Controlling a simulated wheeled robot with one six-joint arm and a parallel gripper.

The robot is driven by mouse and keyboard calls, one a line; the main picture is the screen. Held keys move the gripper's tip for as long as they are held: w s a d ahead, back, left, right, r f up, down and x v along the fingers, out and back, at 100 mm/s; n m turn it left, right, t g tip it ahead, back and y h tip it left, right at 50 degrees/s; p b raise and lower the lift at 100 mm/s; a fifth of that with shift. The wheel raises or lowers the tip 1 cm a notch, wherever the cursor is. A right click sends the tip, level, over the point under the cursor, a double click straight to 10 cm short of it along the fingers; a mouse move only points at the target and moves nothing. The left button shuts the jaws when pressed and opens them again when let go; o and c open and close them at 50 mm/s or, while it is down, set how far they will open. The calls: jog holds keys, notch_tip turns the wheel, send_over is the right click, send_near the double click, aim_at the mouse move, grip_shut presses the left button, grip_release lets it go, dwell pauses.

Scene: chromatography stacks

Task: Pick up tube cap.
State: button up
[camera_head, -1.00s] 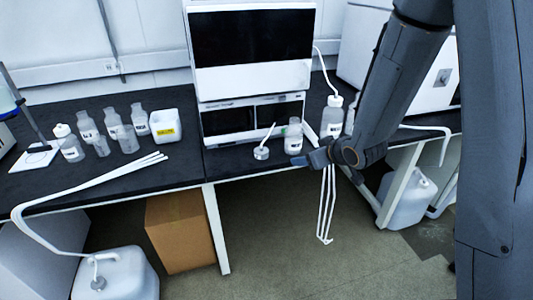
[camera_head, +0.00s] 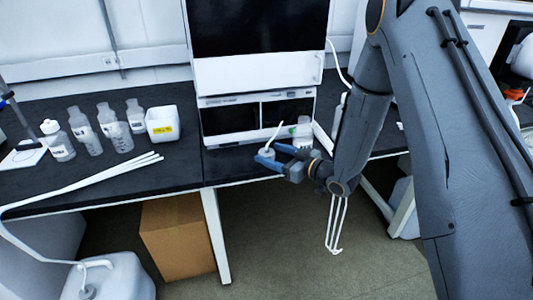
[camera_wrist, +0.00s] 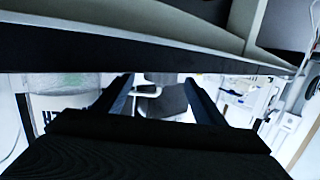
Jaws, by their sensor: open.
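The tube cap (camera_head: 267,152) is a small grey-white cap with a thin white tube rising from it. It sits on the black bench in front of the white instrument in the head view. My gripper (camera_head: 270,156) is open there, with its blue fingertips at the cap, one on the near side and one on the far side. I cannot tell whether they touch it. In the wrist view, my gripper (camera_wrist: 160,80) shows two dark fingers apart. A grey shape lies between them, and I cannot tell whether it is the cap.
A bottle (camera_head: 303,132) stands just right of the cap, close to my gripper. The instrument (camera_head: 258,82) stands behind. Several bottles and a white container (camera_head: 162,124) stand to the left. White tubes (camera_head: 90,183) cross the bench. A cardboard box (camera_head: 177,235) is underneath.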

jog(key=shift+x, duration=1.45)
jog(key=shift+c, duration=0.4)
jog(key=c, duration=1.1)
jog(key=shift+r, duration=0.15)
